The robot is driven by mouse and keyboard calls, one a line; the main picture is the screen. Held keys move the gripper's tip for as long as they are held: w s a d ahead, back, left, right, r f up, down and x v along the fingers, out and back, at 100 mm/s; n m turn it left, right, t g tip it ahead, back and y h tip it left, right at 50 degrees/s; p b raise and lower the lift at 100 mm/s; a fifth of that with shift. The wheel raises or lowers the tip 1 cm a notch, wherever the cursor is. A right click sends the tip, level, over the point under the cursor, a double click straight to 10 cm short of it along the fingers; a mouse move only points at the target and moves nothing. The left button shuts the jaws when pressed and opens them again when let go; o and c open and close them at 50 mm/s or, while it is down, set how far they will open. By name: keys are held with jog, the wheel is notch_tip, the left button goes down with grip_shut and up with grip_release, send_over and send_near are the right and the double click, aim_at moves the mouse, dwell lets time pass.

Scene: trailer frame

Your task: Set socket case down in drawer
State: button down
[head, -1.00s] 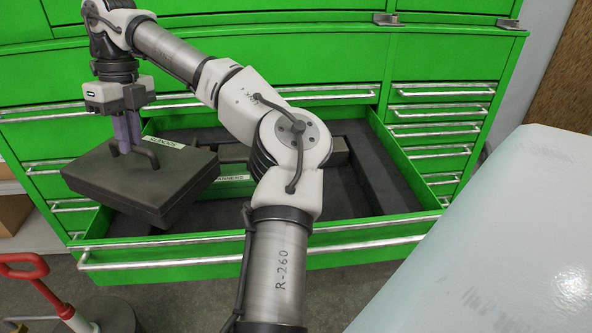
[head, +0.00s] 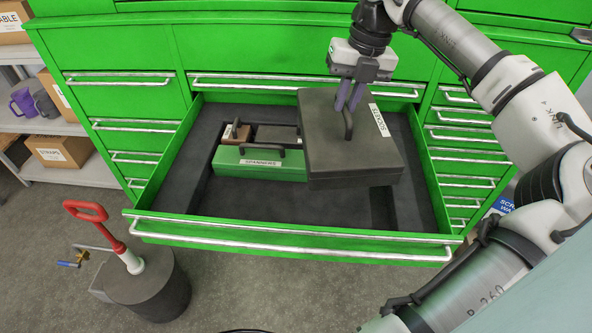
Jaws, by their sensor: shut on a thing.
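The socket case (head: 335,165) is a dark grey box with a black handle and a white label that seems to read "SOCKET". My gripper (head: 347,108) is shut on its handle from above. The case hangs over the right half of the open green drawer (head: 160,222), roughly level, and hides part of the drawer floor. The drawer has a dark lining with raised dark blocks. In its left and middle part lies a green case (head: 245,168) labelled "SPANNERS", beside the socket case in the picture. Whether the socket case touches anything below cannot be told.
Bare drawer floor (head: 260,205) shows along the front. A dark cylinder with a red handle (head: 150,285) stands on the floor at front left. Shelves with boxes (head: 60,150) stand at left.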

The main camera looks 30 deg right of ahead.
aim_at(366, 130)
jog(key=s, duration=0.1)
jog(key=s+d+r+m+p, duration=0.1)
jog(key=s+d, duration=0.1)
jog(key=shift+r+m, duration=0.3)
jog(key=shift+s+d+p, duration=0.15)
jog(key=shift+s+p, duration=0.15)
jog(key=shift+s, duration=0.1)
jog(key=shift+s+f, duration=0.15)
jog(key=shift+f, duration=0.1)
notch_tip(366, 130, down, 20)
jog(key=b, duration=1.2)
jog(key=shift+r, duration=0.2)
jog(key=c, duration=1.9)
grip_release()
jog(key=shift+f, duration=0.2)
jog(key=o, duration=0.4)
